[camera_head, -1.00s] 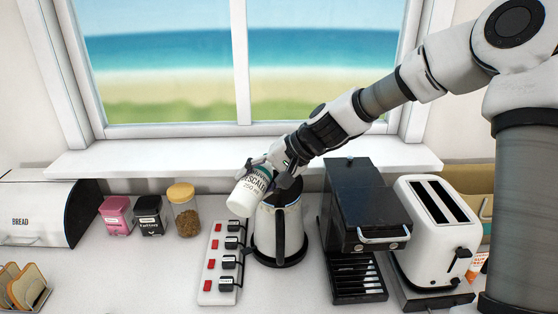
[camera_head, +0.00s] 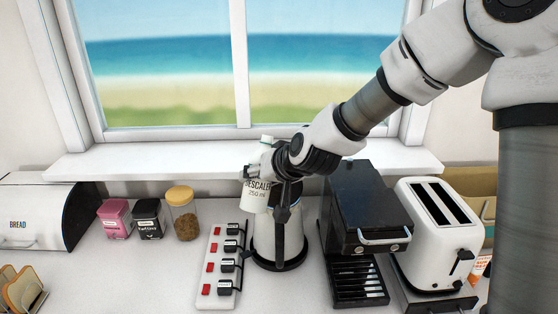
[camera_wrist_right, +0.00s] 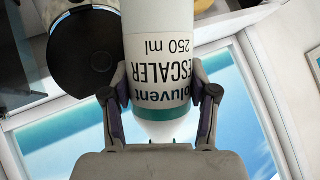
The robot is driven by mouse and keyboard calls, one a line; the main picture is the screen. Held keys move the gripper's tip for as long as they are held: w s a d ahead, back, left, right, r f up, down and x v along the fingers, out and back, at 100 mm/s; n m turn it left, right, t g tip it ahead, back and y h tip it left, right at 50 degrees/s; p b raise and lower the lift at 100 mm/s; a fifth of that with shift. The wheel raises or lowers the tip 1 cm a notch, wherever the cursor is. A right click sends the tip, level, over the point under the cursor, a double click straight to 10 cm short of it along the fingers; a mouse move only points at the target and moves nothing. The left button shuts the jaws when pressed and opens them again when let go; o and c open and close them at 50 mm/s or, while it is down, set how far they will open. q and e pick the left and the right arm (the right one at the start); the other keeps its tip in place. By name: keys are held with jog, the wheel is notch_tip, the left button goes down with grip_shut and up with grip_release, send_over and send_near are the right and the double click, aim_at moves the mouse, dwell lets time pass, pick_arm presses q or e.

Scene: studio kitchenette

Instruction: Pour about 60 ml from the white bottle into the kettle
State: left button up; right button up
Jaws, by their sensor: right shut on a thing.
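The white bottle (camera_head: 256,197), labelled descaler 250 ml, stands nearly upright in the air at the kettle's upper left in the head view. My right gripper (camera_head: 270,168) is shut around its upper part. In the right wrist view the bottle (camera_wrist_right: 160,50) sits between the two fingers of the gripper (camera_wrist_right: 162,95), its teal-banded shoulder towards the palm. The kettle (camera_head: 265,238) is pale and tapered, with a black base and handle. The bottle and gripper partly hide its top. I see no stream of liquid. My left gripper is not in view.
A power strip (camera_head: 213,268) with red switches and plugs lies left of the kettle. A black coffee machine (camera_head: 362,225) and a white toaster (camera_head: 437,232) stand to the right. A glass jar (camera_head: 185,220) and two tins stand left. The windowsill (camera_head: 130,160) runs behind.

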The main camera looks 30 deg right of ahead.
jog(key=shift+s+a+f+n+t+h, duration=0.15)
jog(key=shift+f+n+t+h, duration=0.1)
jog(key=shift+n+t+h, duration=0.2)
jog(key=t+h+b, duration=0.1)
jog(key=b, duration=0.1)
jog(key=f+n+b, duration=0.1)
jog(key=b, duration=0.1)
jog(key=shift+w+a+t+h, duration=0.25)
jog(key=shift+a+t+h, duration=0.05)
jog(key=shift+t+h, duration=0.05)
jog(key=shift+n, duration=0.35)
jog(key=shift+d+r+t+h+b, duration=0.15)
jog(key=shift+t+h+b, duration=0.15)
jog(key=shift+t+b, duration=0.15)
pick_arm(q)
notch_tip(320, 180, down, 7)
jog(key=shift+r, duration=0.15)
pick_arm(e)
jog(key=shift+r, duration=0.1)
